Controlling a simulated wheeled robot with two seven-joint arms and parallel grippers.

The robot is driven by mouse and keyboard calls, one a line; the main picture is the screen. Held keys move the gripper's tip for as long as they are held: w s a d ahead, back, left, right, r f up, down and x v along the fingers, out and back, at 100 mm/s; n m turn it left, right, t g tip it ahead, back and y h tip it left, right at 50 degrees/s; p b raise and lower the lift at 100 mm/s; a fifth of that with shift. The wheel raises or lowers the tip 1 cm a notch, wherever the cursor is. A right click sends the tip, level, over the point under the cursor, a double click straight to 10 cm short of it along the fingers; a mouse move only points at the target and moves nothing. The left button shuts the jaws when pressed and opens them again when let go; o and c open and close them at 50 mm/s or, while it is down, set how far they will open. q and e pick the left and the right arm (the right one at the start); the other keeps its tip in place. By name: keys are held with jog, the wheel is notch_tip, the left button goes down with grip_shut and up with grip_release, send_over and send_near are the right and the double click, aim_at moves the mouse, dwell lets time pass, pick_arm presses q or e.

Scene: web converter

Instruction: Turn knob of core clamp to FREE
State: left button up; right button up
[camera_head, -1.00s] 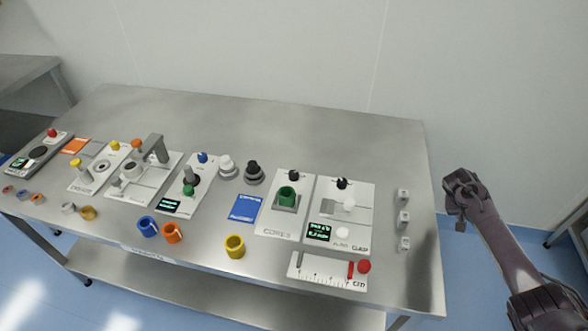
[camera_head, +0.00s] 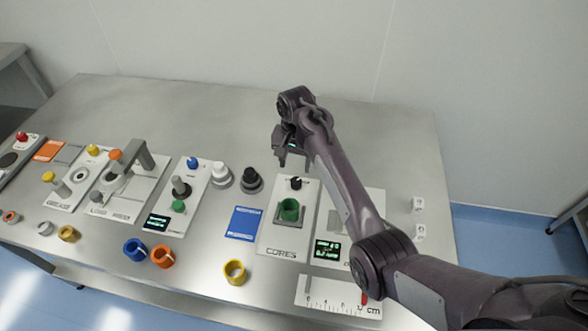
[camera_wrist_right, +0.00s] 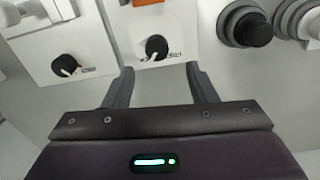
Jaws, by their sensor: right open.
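The panel lettered CORES (camera_head: 284,251) carries a black knob (camera_head: 296,183) at its far end and a green ring (camera_head: 289,210). My right gripper (camera_head: 294,163) is open and empty, just beyond this knob. In the right wrist view the same knob (camera_wrist_right: 156,46) lies ahead of the open fingertips (camera_wrist_right: 159,70), roughly between them and apart from them. Its white pointer points down and left there; the lettering beside it is too small to read. A second black knob (camera_wrist_right: 67,65) shows on the neighbouring panel; my right arm hides it in the head view.
A black round part (camera_head: 252,181) and a white one (camera_head: 222,177) stand left of the CORES panel. A blue card (camera_head: 243,223) and a yellow ring (camera_head: 235,271) lie nearby. The table (camera_head: 200,110) is clear along its back.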

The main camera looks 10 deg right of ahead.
aim_at(296, 180)
jog(key=f, duration=0.4)
jog(key=shift+s+d+p, duration=0.2)
jog(key=shift+s+p, duration=0.1)
jog(key=shift+s, duration=0.1)
jog(key=shift+w+a+f, duration=0.1)
jog(key=shift+w+f, duration=0.1)
jog(key=shift+f, duration=1.1)
jog(key=c, duration=1)
pick_arm(q)
jog(key=s, duration=0.3)
jog(key=shift+a+r, duration=0.1)
jog(key=shift+r, duration=0.25)
